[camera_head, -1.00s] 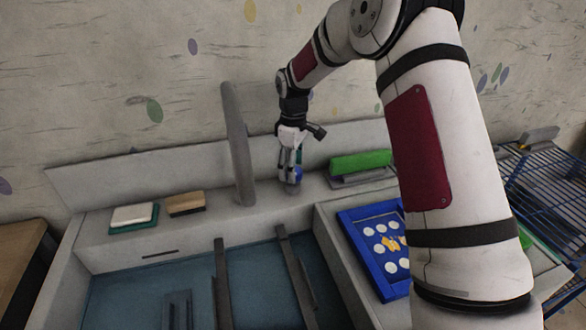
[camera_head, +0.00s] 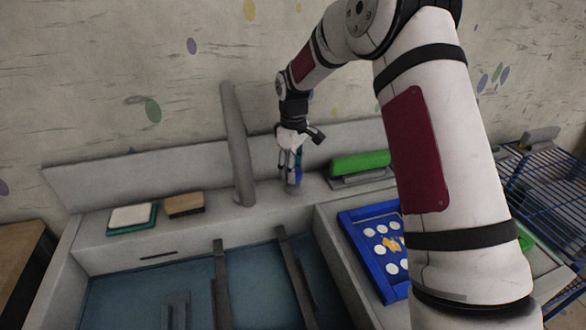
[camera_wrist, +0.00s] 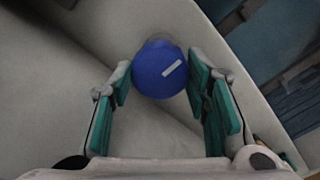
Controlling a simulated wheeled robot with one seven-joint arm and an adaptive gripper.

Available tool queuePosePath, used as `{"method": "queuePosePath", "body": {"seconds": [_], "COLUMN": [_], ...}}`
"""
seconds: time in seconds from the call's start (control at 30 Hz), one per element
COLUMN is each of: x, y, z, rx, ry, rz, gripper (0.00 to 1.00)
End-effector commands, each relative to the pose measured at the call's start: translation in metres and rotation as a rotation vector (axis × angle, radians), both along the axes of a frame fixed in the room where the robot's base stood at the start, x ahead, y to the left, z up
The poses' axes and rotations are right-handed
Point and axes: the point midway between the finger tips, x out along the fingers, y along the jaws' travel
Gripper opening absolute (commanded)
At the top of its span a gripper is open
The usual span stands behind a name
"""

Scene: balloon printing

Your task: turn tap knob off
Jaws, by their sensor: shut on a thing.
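The tap knob (camera_wrist: 158,72) is a round blue cap with a short white mark, tilted up to the right, in the wrist view. In the head view a bit of its blue (camera_head: 299,173) shows between my fingers, on the ledge behind the basin. My gripper (camera_head: 292,181) points down over it and is shut on it, with a green-padded finger on either side. The exact contact of the pads is hard to see. The grey tap post (camera_head: 238,145) stands just left of my gripper, leaning slightly left.
A green block on a grey base (camera_head: 360,163) sits right of the knob. A blue tray with white discs (camera_head: 350,225) lies in front of it. A green-edged white pad (camera_head: 132,217) and a brown block (camera_head: 184,205) lie left. The blue-floored basin (camera_head: 130,295) has grey bars across.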

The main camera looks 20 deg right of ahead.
Motion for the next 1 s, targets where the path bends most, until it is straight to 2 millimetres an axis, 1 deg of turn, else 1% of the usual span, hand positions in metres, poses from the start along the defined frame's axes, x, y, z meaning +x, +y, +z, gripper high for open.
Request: {"method": "queuePosePath", "body": {"seconds": [0.27, 0.3, 0.33, 0.37, 0.67, 0.77, 0.87, 1.0], "x": [0.0, 0.0, 0.0, 0.0, 0.0, 0.0, 0.001, 0.001], "y": [0.0, 0.0, 0.0, 0.0, 0.0, 0.0, 0.0, 0.0], "z": [-0.001, 0.0, 0.0, 0.0, 0.0, 0.006, 0.018, 0.045], "rx": [0.001, 0.001, 0.001, 0.001, 0.0, 0.0, 0.0, 0.0], "ry": [0.001, 0.001, 0.001, 0.001, 0.0, -0.001, -0.004, -0.004], "rz": [-0.01, -0.01, -0.01, -0.009, -0.008, -0.008, -0.008, -0.008], "gripper": [0.15, 0.52, 0.59, 0.64, 0.64, 0.64, 0.64, 0.64]}}
